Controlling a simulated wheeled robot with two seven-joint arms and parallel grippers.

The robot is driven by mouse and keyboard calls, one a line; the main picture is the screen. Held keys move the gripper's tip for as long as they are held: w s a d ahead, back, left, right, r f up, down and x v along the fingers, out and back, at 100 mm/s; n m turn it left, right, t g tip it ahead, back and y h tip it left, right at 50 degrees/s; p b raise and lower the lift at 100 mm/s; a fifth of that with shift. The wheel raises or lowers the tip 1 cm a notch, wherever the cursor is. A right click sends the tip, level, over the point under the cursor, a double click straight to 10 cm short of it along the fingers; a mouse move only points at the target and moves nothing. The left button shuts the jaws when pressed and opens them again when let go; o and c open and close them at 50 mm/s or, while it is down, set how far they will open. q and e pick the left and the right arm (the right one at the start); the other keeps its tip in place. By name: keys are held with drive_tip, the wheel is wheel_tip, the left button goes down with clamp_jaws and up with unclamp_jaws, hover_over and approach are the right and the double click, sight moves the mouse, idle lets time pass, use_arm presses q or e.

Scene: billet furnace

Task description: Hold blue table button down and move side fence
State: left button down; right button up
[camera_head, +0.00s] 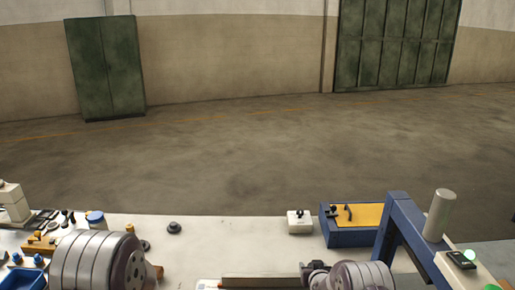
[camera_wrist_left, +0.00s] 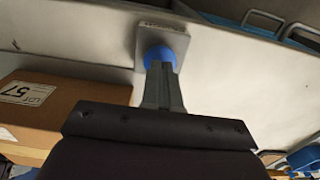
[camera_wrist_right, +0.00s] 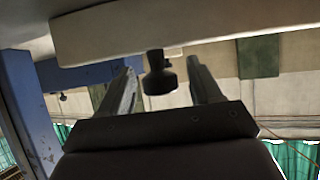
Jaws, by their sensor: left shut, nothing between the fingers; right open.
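The blue button (camera_wrist_left: 159,56) sits on a pale square plate in the left wrist view. My left gripper (camera_wrist_left: 160,70) is shut and empty, with its fingertips at the button, overlapping it; how far the button is pressed cannot be told. My right gripper (camera_wrist_right: 160,70) is open in the right wrist view. A dark knob (camera_wrist_right: 157,80) appears between its fingers, joined to a pale block (camera_wrist_right: 180,30). Whether the fingers surround the knob or stop short of it cannot be told. I cannot tell for sure whether this block is the side fence. In the head view, my right gripper (camera_head: 315,268) is partly seen.
A brown box (camera_wrist_left: 70,105) with a label lies beside my left gripper. A blue case with yellow top (camera_head: 365,215) and a blue post (camera_head: 395,225) stand at right. A small white block with a dark knob (camera_head: 300,226) stands on the table (camera_head: 230,235). Small parts lie at left.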

drive_tip(key=c, duration=0.8)
drive_tip(key=shift+c, duration=0.2)
